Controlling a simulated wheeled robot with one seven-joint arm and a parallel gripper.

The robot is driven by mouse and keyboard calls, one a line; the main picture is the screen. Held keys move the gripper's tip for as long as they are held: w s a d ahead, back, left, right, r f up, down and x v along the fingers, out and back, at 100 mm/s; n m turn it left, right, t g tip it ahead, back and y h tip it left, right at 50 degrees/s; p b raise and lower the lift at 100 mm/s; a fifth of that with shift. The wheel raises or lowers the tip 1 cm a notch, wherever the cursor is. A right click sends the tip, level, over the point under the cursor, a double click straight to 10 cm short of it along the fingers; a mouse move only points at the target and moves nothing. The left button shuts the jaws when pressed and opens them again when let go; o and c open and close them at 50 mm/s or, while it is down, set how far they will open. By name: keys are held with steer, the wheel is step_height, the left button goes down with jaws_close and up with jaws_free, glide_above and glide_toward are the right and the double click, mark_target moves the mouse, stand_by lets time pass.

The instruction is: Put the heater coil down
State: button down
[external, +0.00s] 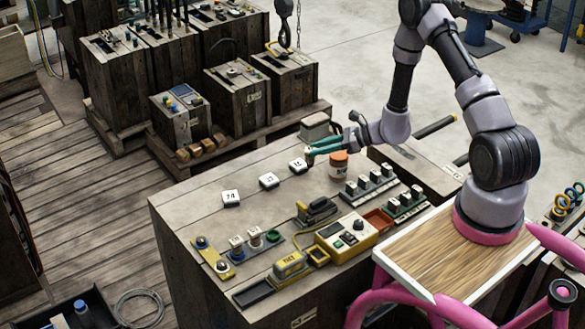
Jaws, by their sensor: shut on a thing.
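My gripper (314,150) has teal fingers and reaches in from the right over the back part of the wooden bench (205,215). It is shut on the heater coil, but the coil is too small and too covered by the fingers to make out its shape. The fingertips are close to a white numbered tile (298,165) and to the left of an orange jar (338,165). I cannot tell how high the gripper is above the bench top.
More white numbered tiles (269,180) (230,197) lie in a row to the left. A grey block (315,126) is behind the gripper. A yellow control box (347,236), black switch blocks (370,186) and small fittings crowd the front.

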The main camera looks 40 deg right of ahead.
steer(key=shift+h, duration=0.3)
steer(key=shift+w+d+f, duration=0.1)
steer(key=shift+d+f, duration=0.15)
steer(key=shift+f, duration=1.45)
steer(key=shift+d+f, duration=0.2)
steer(key=shift+f, duration=1.45)
steer(key=shift+w+d+f, duration=0.1)
steer(key=shift+d+f, duration=0.15)
steer(key=shift+f, duration=1.45)
steer(key=shift+s+f, duration=0.1)
steer(key=shift+f, duration=0.05)
steer(key=c, duration=0.9)
jaws_free()
